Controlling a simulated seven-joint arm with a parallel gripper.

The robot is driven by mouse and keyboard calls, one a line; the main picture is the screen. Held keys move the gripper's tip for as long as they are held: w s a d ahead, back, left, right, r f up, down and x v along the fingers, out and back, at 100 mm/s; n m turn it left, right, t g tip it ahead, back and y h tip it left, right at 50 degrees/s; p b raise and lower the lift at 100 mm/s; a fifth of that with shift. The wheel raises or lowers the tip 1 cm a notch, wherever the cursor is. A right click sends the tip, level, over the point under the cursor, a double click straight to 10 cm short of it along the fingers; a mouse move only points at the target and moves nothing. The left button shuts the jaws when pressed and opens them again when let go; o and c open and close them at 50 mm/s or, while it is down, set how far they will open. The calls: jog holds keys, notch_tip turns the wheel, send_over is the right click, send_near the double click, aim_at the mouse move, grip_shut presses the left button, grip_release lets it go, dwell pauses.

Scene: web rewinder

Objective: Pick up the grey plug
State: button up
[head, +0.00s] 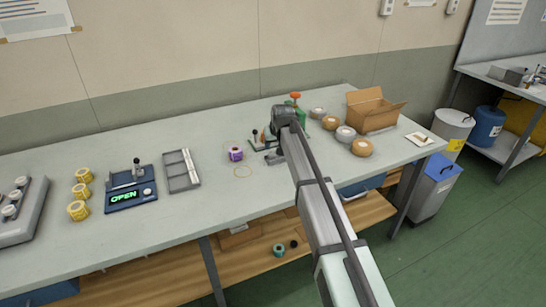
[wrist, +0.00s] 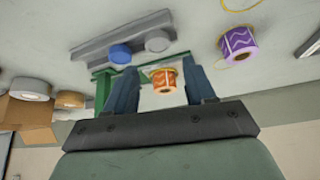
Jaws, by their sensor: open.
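The grey plug (wrist: 158,42) is a round light-grey piece on a long grey holder (wrist: 88,48), beside a blue plug (wrist: 120,53) in the wrist view. My gripper (wrist: 160,66) is open, its two blue-grey fingers spread. In the wrist view the grey plug appears just beyond the fingertips, and nothing is held. An orange patterned roll (wrist: 163,80) shows between the fingers, near a green frame (wrist: 103,88); its depth relative to the fingers is unclear. In the head view my arm largely hides this area, and I cannot make out the grey plug there.
A purple roll (head: 236,154) stands left of my gripper, with a thin yellow ring (head: 242,171) on the bench. Tape rolls (head: 346,134) and a cardboard box (head: 371,110) lie to the right. A grey divided tray (head: 181,182) and a device reading OPEN (head: 124,198) are further left.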

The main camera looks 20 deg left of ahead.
aim_at(273, 153)
jog(key=shift+d+x, duration=0.2)
jog(key=shift+x, duration=3.75)
jog(key=shift+f, duration=0.1)
jog(key=c, duration=0.8)
notch_tip(273, 153, up, 10)
